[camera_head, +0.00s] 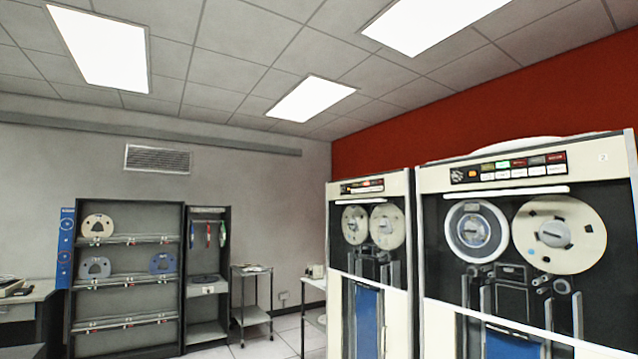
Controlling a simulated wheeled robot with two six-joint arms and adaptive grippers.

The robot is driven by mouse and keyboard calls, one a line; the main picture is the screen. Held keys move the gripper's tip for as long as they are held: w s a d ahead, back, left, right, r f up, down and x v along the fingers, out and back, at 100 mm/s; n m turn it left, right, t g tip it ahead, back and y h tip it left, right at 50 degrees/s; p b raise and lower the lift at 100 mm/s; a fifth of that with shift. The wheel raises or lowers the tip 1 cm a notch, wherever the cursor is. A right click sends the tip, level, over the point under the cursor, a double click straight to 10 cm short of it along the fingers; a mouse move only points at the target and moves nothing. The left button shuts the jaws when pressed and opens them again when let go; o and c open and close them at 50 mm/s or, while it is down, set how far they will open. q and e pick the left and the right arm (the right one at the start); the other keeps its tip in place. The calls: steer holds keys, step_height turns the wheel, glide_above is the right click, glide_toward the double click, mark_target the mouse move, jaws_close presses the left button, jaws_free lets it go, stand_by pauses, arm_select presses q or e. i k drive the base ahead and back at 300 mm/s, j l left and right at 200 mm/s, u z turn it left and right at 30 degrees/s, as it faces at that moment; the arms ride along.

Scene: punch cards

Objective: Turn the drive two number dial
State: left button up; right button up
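The nearer tape drive (425,260) stands at the right, a cream cabinet with a small mark that looks like a 2 at its top right. Its control strip (508,167) runs along the top front, with lit orange, green and red indicators and white buttons. A small round part at the strip's left end looks like a dial (458,175); its number is too small to read. Below it are a grey-rimmed reel (477,231) and a cream reel (559,234). Neither of my grippers is in view.
A second tape drive (397,275) stands to the left of the nearer one, with its own control strip (362,186). A dark tape rack (127,260), a narrow shelf (207,300) and a small cart (252,315) line the back wall. Some floor shows between cart and drives.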

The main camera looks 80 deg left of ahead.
mark_target(457, 175)
steer(key=u, duration=1.6)
steer(key=i+j, duration=0.35)
steer(key=i+j+z, duration=0.15)
steer(key=i+j, duration=0.45)
steer(key=i+j+z, duration=0.15)
steer(key=i+j, duration=0.2)
steer(key=j, duration=0.15)
steer(key=i+j, duration=0.25)
steer(key=j, duration=0.15)
steer(key=i+j+z, duration=0.15)
steer(key=i+j, duration=0.15)
steer(key=j, duration=0.15)
steer(key=i+j, duration=0.3)
steer(key=j, duration=0.15)
steer(key=i+j+z, duration=0.15)
steer(key=j, duration=0.3)
steer(key=i, duration=0.1)
